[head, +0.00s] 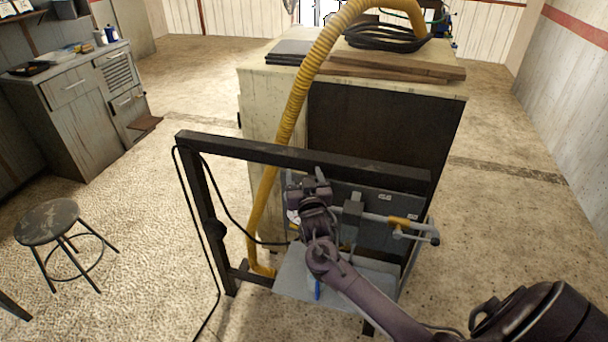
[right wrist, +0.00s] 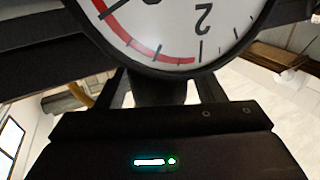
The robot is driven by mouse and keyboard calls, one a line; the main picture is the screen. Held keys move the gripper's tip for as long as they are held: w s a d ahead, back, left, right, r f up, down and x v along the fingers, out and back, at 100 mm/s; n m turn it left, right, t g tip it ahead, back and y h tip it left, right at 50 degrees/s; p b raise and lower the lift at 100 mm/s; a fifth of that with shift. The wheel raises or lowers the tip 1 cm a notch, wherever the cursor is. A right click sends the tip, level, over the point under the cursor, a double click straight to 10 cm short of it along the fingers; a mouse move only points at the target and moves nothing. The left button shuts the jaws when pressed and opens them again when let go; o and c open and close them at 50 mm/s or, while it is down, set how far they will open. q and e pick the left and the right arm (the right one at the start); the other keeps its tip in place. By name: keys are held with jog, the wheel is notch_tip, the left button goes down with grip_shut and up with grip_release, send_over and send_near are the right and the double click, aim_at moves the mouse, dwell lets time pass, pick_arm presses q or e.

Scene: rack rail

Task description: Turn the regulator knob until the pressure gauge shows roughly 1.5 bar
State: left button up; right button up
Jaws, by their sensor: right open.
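The pressure gauge (right wrist: 185,35) fills the top of the right wrist view, cut off by its upper edge. Its white dial shows a red arc and the numeral 2; I cannot tell the reading. In the head view only a small white part of the gauge (head: 293,216) shows beside my right gripper (head: 308,188), which hides most of it. My right gripper is open at the panel. In the right wrist view a dark stem, possibly the regulator knob (right wrist: 159,92), stands between its fingers below the gauge. I cannot tell whether they touch it. My left gripper is not in view.
A black frame (head: 300,158) carries the grey panel (head: 375,234), with a pipe with a yellow section (head: 400,222) to the right. A grey shelf (head: 290,279) lies below. A yellow hose (head: 291,115) runs down the left side. A stool (head: 47,222) stands farther left on open floor.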

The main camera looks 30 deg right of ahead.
jog(key=shift+c, duration=0.3)
jog(key=c, duration=0.9)
jog(key=shift+f+m+g+h, duration=0.1)
jog(key=shift+m+g+h, duration=0.2)
jog(key=shift+h, duration=0.1)
jog(key=m+g+h+b, duration=0.2)
jog(key=h, duration=0.1)
jog(key=shift+d+f+m, duration=0.1)
jog(key=shift+f+m, duration=0.05)
jog(key=shift+m, duration=0.25)
jog(key=m+g+h+b, duration=0.2)
jog(key=g+b, duration=0.1)
jog(key=b, duration=0.1)
jog(key=m+g+h+b, duration=0.2)
jog(key=m+g+b, duration=0.1)
jog(key=g+b, duration=0.1)
jog(key=s+m+g+h+b, duration=0.1)
jog(key=m+g+h+b, duration=0.1)
jog(key=b, duration=0.3)
jog(key=shift+d+f+g, duration=0.1)
jog(key=shift+d+g, duration=0.25)
jog(key=shift+g, duration=0.35)
jog(key=shift+s+r+m+g+h+b, duration=0.25)
jog(key=shift+m+g+b, duration=0.5)
jog(key=shift+b, duration=0.55)
jog(key=shift+r, duration=0.1)
